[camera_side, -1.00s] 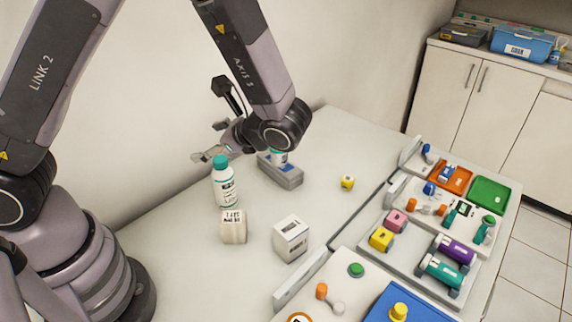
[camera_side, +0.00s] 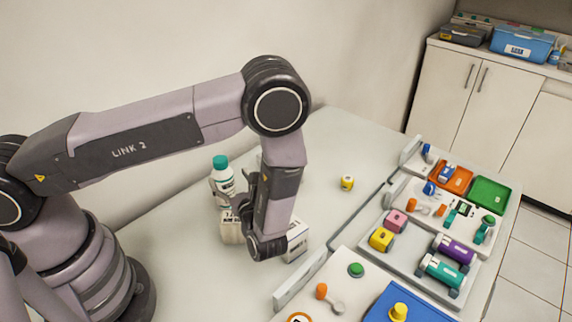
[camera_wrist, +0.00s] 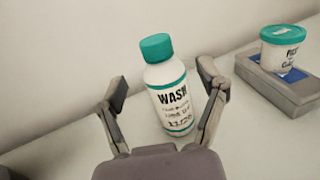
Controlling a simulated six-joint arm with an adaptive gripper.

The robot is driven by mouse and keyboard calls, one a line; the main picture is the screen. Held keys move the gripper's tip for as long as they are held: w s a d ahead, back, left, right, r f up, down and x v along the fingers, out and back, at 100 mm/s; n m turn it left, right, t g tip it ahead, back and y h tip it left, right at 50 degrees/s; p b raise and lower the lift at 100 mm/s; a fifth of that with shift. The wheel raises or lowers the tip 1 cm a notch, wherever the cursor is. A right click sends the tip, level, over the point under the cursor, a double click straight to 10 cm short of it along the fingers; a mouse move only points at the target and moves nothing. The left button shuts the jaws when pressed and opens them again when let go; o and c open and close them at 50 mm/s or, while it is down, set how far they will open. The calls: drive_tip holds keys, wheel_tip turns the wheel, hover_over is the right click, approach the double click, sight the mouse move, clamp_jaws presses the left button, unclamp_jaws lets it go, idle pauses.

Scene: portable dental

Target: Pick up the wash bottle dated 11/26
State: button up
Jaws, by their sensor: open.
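The wash bottle (camera_wrist: 168,92) is white with a teal cap and teal bands. It stands upright, and its label in the wrist view reads "WASH" with a date that looks like 11/26. In the side view the bottle (camera_side: 223,178) is partly hidden by my arm and gripper. My gripper (camera_wrist: 168,88) is open, with one finger on each side of the bottle in the wrist view. The bottle appears between the fingers with a gap to each; I cannot tell how deep it is between them. In the side view my gripper (camera_side: 232,192) is close beside the bottle, mostly hidden.
A teal-lidded jar (camera_wrist: 282,48) sits on a grey block (camera_wrist: 275,85) to the right in the wrist view. A cream box (camera_side: 232,232) and a white box (camera_side: 298,238) stand near my wrist. A small yellow container (camera_side: 347,183) and trays of coloured parts lie to the right.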

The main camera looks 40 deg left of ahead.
sight(223, 167)
drive_tip(key=shift+x, duration=3)
drive_tip(key=shift+s, duration=0.1)
drive_tip(key=c, duration=1.3)
drive_tip(key=shift+r, duration=0.15)
